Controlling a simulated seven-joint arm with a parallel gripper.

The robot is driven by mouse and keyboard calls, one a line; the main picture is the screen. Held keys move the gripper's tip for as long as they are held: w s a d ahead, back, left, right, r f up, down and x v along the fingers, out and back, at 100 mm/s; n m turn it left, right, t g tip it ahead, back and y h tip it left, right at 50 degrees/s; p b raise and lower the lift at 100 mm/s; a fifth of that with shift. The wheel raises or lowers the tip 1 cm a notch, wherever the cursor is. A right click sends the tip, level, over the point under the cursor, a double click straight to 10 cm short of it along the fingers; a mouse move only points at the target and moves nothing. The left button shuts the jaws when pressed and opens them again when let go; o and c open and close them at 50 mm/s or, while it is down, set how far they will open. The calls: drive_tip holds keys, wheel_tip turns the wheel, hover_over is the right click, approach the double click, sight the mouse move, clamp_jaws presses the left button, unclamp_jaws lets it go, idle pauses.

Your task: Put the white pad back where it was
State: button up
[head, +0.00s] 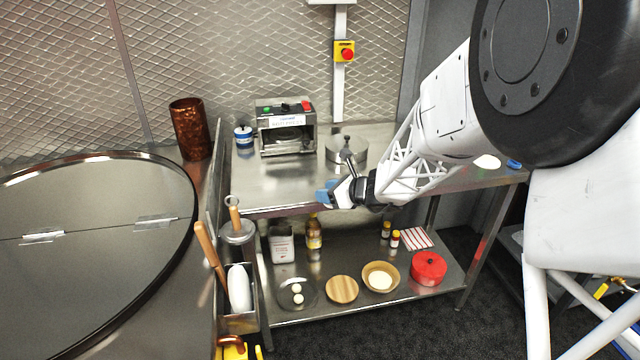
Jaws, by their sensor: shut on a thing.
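My gripper (329,193) is over the front edge of the table top, well up and to the right of this pad. It is shut on a small blue thing (323,197), only partly visible at the fingertips. Its full shape is hidden. A flat white round thing (487,162) lies at the right of the table top, partly behind my arm, with a blue thing (514,164) next to it.
The steel table (270,190) carries a press machine (285,128), a blue-and-white jar (243,136) and a lidded steel pot (346,150). The lower shelf holds several bowls, bottles and a red container (428,268). A round tandoor lid (90,245) fills the left. The table's left front is clear.

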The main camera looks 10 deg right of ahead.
drive_tip(key=w, duration=0.7)
drive_tip(key=w+f, duration=0.1)
drive_tip(key=w, duration=0.3)
drive_tip(key=shift+w, duration=0.15)
drive_tip(key=shift+f, duration=1.75)
drive_tip(key=shift+f, duration=0.1)
drive_tip(key=o, duration=1.2)
drive_tip(key=shift+c, duration=0.2)
drive_tip(key=v, duration=1.2)
